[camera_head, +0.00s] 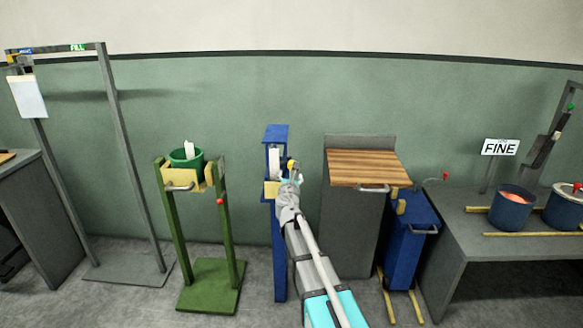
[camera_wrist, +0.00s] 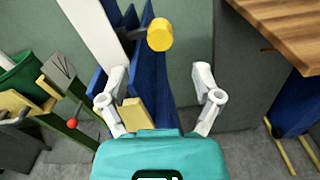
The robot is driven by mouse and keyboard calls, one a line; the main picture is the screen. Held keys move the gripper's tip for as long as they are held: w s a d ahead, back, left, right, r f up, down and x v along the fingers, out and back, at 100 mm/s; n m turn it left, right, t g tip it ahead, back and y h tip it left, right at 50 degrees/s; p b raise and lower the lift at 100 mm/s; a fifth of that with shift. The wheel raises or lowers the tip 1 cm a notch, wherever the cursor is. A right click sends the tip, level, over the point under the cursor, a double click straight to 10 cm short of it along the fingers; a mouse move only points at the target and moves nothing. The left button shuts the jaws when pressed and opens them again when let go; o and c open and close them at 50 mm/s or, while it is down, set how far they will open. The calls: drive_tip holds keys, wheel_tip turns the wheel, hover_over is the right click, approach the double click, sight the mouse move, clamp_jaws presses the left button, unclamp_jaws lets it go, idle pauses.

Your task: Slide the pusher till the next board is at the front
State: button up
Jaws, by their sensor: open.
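A blue stand (camera_head: 279,255) rises in the middle of the head view; its blue upright plates (camera_wrist: 155,75) also show in the wrist view. A yellow knob (camera_wrist: 160,34) on a grey rod, likely the pusher, sticks out from it; it shows small in the head view (camera_head: 292,165). A white upright piece (camera_wrist: 92,28), perhaps a board, stands left of the rod. My gripper (camera_wrist: 161,82) is open and empty, its fingers spread just short of the knob. In the head view my gripper (camera_head: 291,182) overlaps the stand. The board order is hidden.
A green stand with a green bucket (camera_head: 186,159) is to the left. A wood-topped cabinet (camera_head: 366,168) is close on the right, beside a blue cart (camera_head: 410,240). Blue pots (camera_head: 512,208) sit on a grey bench farther right.

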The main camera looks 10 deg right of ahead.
drive_tip(key=x, duration=0.7)
drive_tip(key=shift+w, duration=0.25)
drive_tip(key=shift+c, duration=0.2)
drive_tip(key=shift+s, duration=0.1)
clamp_jaws()
